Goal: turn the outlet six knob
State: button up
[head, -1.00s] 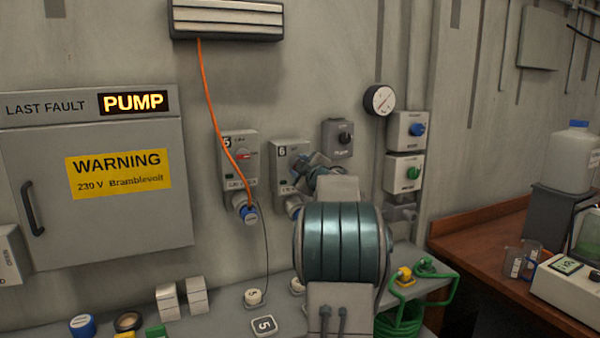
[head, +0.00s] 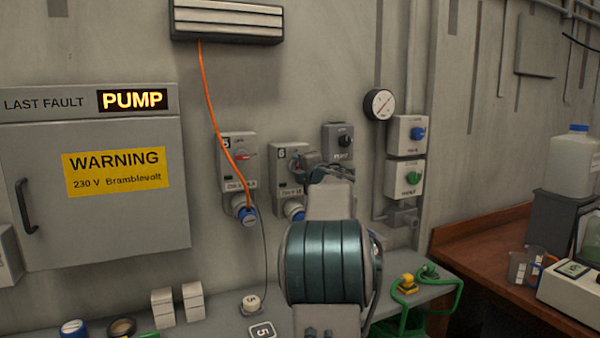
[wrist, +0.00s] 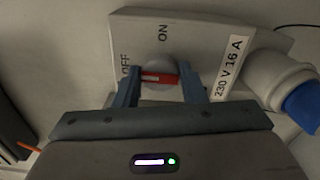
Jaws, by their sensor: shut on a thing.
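Outlet six (head: 283,153) is a grey wall box marked 6, with a blue-capped socket (head: 294,211) below it. My gripper (head: 302,163) reaches it from the right and hides its knob in the head view. In the wrist view, the knob (wrist: 158,78) is a pale round dial with a red bar. The two fingers of my gripper (wrist: 159,82) are shut on the knob, one on each side. The red bar lies roughly crosswise between them. ON reads above the knob and OFF to its left. A 230 V 16 A label is at the right.
Outlet five (head: 237,160) stands just left, with an orange cable (head: 210,105) hanging in front. A dark-knobbed box (head: 338,142) is close on the right, with a gauge (head: 379,104) beyond. A grey bench (head: 225,318) with small items runs below.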

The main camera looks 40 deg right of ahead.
jog(key=shift+n, duration=0.3)
jog(key=o, duration=1)
jog(key=shift+s, duration=0.1)
jog(key=b+v, duration=0.2)
jog(key=v, duration=1.1)
jog(key=shift+s+b, duration=0.35)
jog(key=shift+w+a, duration=0.1)
